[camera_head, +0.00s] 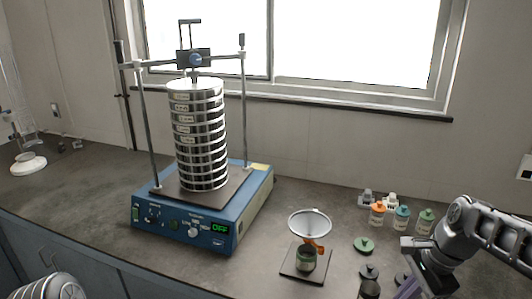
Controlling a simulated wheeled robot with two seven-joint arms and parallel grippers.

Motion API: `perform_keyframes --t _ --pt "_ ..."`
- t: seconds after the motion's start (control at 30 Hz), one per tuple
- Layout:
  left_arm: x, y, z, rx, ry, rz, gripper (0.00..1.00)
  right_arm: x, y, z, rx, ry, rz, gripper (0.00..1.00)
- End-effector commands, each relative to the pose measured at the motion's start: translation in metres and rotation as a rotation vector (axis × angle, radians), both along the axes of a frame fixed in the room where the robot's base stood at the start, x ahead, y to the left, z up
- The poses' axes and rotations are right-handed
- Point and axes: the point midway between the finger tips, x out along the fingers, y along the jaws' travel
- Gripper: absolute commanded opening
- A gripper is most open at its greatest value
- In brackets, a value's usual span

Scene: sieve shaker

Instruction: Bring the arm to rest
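My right arm comes in from the right edge, and its gripper (426,268) is low at the right front of the bench. Its fingers are too small and dark to tell whether they are open or shut. A purple item (408,286) shows right beside it, partly hidden; I cannot tell if they touch. Of my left arm only a rounded grey link (62,287) shows at the bottom left; its gripper is out of view. The sieve shaker (190,228) stands left of centre with its display reading OFF. A tall stack of metal sieves (202,140) stands upright on it under the clamp bar.
Several capped bottles (402,216) stand at the right. A green lid (363,244) and dark jar (369,287) are nearby. The bench's left side is mostly clear.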

Motion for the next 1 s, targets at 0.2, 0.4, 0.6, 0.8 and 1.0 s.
perform_keyframes --t 0.2,0.4,0.6,0.8,1.0 --pt "-0.001 0.0 0.0 0.0 0.002 -0.001 0.0 0.036 0.003 -0.013 -0.081 -0.185 0.182 0.0" --pt "-0.001 0.0 0.0 0.0 0.002 -0.001 0.0 0.073 0.03 -0.065 -0.184 -0.334 0.442 0.0" --pt "-0.001 0.0 0.0 0.0 0.002 -0.001 0.0 0.074 0.105 -0.183 -0.288 -0.445 0.84 0.0" --pt "-0.001 0.0 0.0 0.0 0.002 -0.001 0.0 -0.008 0.191 -0.296 -0.267 -0.447 1.159 0.0" --pt "-0.001 0.0 0.0 0.0 0.002 -0.001 0.0 -0.111 0.245 -0.351 -0.105 -0.34 1.271 0.0"
